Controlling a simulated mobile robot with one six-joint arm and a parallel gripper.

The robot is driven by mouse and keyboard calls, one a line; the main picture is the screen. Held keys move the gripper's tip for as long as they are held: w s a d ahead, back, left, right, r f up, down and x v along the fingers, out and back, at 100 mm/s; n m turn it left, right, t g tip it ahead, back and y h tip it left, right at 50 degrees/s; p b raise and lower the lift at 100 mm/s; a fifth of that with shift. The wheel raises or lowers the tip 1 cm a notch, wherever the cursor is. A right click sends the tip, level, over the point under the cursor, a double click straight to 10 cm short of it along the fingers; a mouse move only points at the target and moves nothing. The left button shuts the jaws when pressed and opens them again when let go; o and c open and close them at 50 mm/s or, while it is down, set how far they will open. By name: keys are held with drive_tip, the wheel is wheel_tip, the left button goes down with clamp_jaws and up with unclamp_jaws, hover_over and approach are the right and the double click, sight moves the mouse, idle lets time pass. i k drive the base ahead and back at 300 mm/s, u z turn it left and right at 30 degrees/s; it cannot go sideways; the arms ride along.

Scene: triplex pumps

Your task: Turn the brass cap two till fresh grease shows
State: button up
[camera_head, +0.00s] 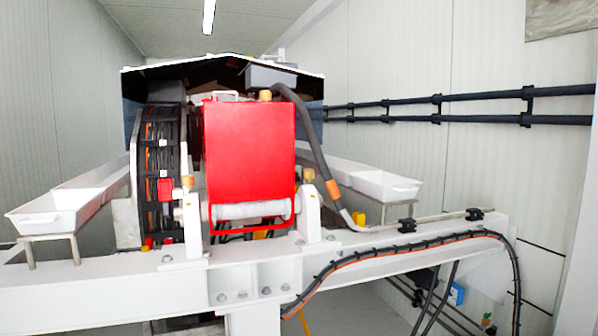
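Small brass-coloured caps show around the red housing (250,152). A left brass cap (187,182) sits on top of the left white bearing bracket (192,222). A right brass cap (308,175) sits on top of the right white bracket (311,212). A top brass-coloured cap (265,95) is at the housing's upper edge. No number can be read on any of them, so I cannot tell which is cap two. No grease can be made out at this size. My gripper is not in view.
A white beam frame (150,290) crosses the front. A dark hose (308,130) drops past the housing's right side. White trays stand at left (48,217) and right (386,186). A black cable chain (160,170) stands left of the housing. Black pipes (470,98) line the right wall.

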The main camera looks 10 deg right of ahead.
sight(308, 173)
drive_tip(key=u, duration=0.4)
drive_tip(key=i, duration=0.95)
drive_tip(key=u, duration=0.5)
